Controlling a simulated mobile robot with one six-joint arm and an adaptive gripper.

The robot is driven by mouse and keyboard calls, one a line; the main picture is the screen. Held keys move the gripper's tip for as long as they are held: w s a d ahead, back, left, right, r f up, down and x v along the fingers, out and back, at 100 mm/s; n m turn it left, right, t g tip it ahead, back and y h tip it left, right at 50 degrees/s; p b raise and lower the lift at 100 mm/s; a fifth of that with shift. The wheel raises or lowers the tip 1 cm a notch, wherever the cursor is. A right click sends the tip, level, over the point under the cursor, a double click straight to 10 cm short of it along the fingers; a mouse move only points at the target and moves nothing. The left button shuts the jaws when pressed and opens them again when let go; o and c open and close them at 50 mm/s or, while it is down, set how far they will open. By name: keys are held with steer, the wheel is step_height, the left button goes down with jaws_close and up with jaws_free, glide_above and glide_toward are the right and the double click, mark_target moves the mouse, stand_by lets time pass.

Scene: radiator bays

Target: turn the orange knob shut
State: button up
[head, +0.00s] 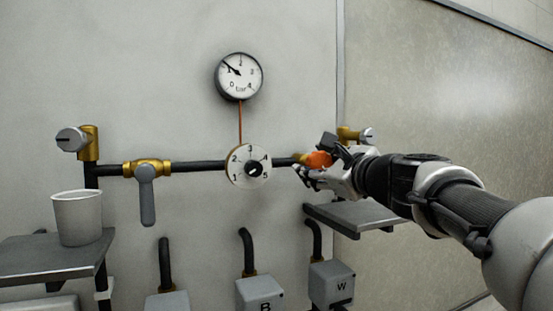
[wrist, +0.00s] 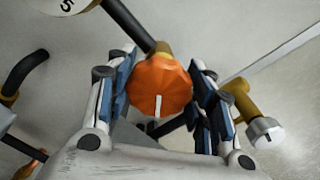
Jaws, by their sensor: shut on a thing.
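The orange knob (wrist: 158,84) sits on a brass fitting at the right end of the dark pipe. It also shows in the head view (head: 319,159), partly hidden by my gripper. A white mark on its face points down in the wrist view. My gripper (wrist: 162,92) has one finger on each side of the knob and is shut on it. In the head view my gripper (head: 322,162) reaches in from the right.
A pressure gauge (head: 239,76) reads near 1. A numbered dial (head: 248,166), a lever valve (head: 147,190) and a grey knob (head: 71,140) are to the left. A cup (head: 78,217) stands on the left shelf (head: 45,258). A right shelf (head: 355,216) lies below my gripper.

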steer(key=m+p, duration=0.1)
steer(key=m, duration=0.2)
steer(key=shift+r+m+p, duration=0.2)
steer(key=shift+m+p, duration=0.15)
steer(key=shift+m, duration=0.05)
steer(key=m+p, duration=0.2)
steer(key=m, duration=0.1)
steer(key=shift+d+m, duration=0.1)
steer(key=shift+m, duration=0.2)
steer(key=m+p, duration=0.4)
steer(key=m, duration=0.2)
steer(key=m+p, duration=0.2)
steer(key=m, duration=0.2)
steer(key=shift+w+d+f+p, duration=0.1)
steer(key=shift+p, duration=0.2)
steer(key=m+p, duration=0.3)
steer(key=shift+m, duration=0.3)
steer(key=m+p, duration=0.2)
steer(key=m, duration=0.1)
steer(key=shift+p, duration=0.4)
steer(key=shift+f+m+p, duration=0.15)
steer(key=shift+m+p, duration=0.85)
steer(key=shift+m, duration=0.7)
